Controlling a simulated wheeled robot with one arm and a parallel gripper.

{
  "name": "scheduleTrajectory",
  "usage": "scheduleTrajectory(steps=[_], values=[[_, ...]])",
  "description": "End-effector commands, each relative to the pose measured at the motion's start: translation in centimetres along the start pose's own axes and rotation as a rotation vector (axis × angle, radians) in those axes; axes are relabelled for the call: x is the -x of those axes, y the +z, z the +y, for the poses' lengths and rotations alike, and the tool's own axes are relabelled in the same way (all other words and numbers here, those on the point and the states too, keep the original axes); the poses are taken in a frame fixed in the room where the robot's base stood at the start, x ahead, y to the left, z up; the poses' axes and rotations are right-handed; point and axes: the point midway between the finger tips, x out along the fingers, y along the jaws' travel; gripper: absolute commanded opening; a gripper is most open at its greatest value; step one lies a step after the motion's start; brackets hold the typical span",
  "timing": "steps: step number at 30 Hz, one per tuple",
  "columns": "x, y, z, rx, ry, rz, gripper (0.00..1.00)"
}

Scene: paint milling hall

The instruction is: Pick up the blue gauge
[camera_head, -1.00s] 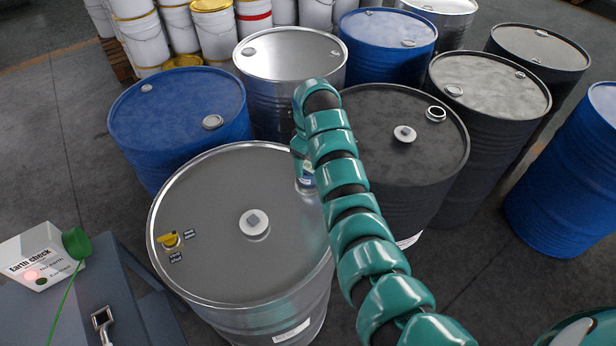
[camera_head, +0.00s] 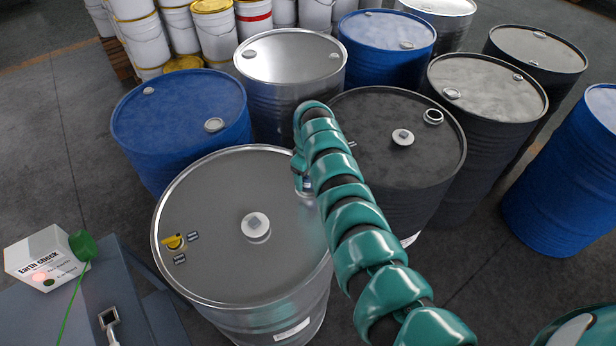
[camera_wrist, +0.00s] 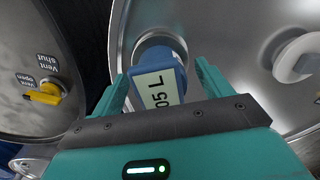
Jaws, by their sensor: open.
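The blue gauge (camera_wrist: 163,58) stands in a round fitting on a silver drum top (camera_wrist: 222,30) in the wrist view. Its pale label, showing "05 L", faces the camera. My gripper (camera_wrist: 161,71) is open, with one teal finger on each side of the gauge. Small gaps show between the fingers and the gauge. In the head view, my gripper (camera_head: 300,172) is over the right edge of the front silver drum (camera_head: 215,215), largely hidden by my arm. A small blue and pale patch beneath it may be the gauge.
A white cap (camera_wrist: 297,58) rises right of the gauge. A yellow vent lever (camera_wrist: 42,93) sits on the neighbouring drum at left. A dark drum (camera_head: 375,115) and blue drum (camera_head: 180,105) stand close by. An earth check box (camera_head: 45,260) is at lower left.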

Motion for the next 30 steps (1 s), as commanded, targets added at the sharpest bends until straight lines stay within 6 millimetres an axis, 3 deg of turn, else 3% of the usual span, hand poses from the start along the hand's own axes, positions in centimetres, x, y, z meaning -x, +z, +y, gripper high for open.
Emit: scheduleTrajectory(steps=[9, 18, 20, 30], values=[[-0.2, -0.01, 0.01, 0.0, 0.001, 0.001, 0.78], [-0.18, -0.02, 0.01, 0.0, 0.001, 0.001, 0.21], [-0.16, -0.02, 0.01, 0.0, 0.001, 0.001, 0.16], [0.1, -0.07, 0.05, 0.0, 0.001, 0.002, 0.16]])
